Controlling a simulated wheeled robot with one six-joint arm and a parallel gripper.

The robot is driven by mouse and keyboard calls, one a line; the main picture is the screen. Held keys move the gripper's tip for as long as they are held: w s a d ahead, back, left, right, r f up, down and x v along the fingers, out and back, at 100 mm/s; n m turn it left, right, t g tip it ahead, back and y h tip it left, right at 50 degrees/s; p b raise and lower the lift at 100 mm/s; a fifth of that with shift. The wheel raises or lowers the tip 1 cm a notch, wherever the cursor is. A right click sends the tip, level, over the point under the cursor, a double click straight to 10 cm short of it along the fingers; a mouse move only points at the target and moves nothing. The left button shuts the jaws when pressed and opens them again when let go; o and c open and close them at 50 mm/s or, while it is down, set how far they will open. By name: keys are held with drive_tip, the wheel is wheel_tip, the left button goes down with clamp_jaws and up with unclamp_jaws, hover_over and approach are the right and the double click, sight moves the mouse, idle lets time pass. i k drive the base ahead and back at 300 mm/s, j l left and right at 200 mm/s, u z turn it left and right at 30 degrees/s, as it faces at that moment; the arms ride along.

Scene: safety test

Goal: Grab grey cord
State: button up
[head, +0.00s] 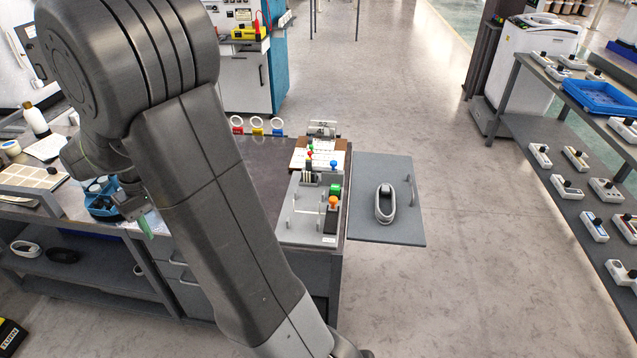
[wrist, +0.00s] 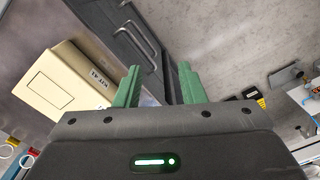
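A coiled grey cord (head: 384,204) lies on a flat grey panel (head: 405,172) that juts out to the right of the workbench in the head view. My gripper (head: 148,226) is at the left of the head view, beside the left bench and far from this coil. In the wrist view its two green fingers (wrist: 160,86) stand apart with nothing visible between them. The coil does not show in the wrist view. A pale coil (head: 25,248) and a black coil (head: 62,256) lie on the lower shelf at left.
My arm crosses the head view and hides part of the benches. A grey tray (head: 300,232) with coloured knobs stands left of the panel. A cream box (wrist: 68,84) and a dark drawer front with a handle (wrist: 141,42) show in the wrist view. Floor right of the panel is clear.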

sight(385, 188)
drive_tip(key=i+l+z, duration=0.1)
drive_tip(key=z, duration=0.25)
drive_tip(key=i+z, duration=0.15)
drive_tip(key=z, duration=0.25)
drive_tip(key=i+z, duration=0.15)
drive_tip(key=z, duration=1.15)
